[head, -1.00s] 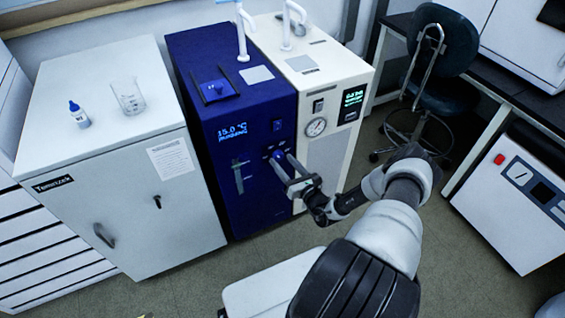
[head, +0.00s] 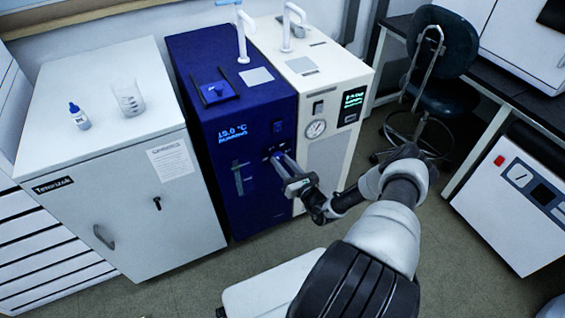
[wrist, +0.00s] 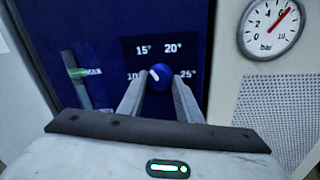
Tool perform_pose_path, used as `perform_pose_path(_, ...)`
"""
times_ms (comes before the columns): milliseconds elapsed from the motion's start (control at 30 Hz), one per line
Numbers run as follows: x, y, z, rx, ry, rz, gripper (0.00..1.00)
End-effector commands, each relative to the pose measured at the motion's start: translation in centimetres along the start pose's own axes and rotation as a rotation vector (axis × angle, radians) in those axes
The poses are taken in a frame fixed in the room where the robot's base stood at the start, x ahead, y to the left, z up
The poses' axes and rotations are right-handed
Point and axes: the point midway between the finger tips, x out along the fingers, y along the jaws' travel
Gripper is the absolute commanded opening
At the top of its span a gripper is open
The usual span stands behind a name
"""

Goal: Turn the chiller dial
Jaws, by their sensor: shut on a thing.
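The chiller (head: 225,150) is the tall dark blue cabinet in the middle of the head view, with a lit display (head: 232,132) reading about 15.0 °C. Its blue round dial (wrist: 159,77) shows in the wrist view, with marks for 10, 15, 20 and 25 degrees around it. The white pointer line on the dial points up and left, between the 10 and 15 marks. My gripper (wrist: 160,85) is shut on the dial, one finger on each side. In the head view my gripper (head: 280,162) hides most of the dial.
A cream unit with a pressure gauge (head: 316,129) stands close on the right of the chiller. A white cabinet (head: 110,150) with a bottle (head: 79,116) and a beaker (head: 129,98) stands on the left. A chair (head: 442,50) is behind my arm.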

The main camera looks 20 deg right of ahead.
Motion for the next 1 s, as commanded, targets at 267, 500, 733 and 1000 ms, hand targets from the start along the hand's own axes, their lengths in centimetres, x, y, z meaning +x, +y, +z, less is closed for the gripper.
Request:
perform_pose_path(267,0.01,0.07,0.33,-0.16,0.015,-0.004,0.09)
perform_pose_path(500,-0.01,0.14,0.41,-0.378,0.037,-0.009,0.09)
perform_pose_path(733,0.0,0.11,0.5,-0.594,0.059,-0.015,0.09)
perform_pose_path(1000,0.0,0.11,0.5,-0.814,0.08,-0.021,0.09)
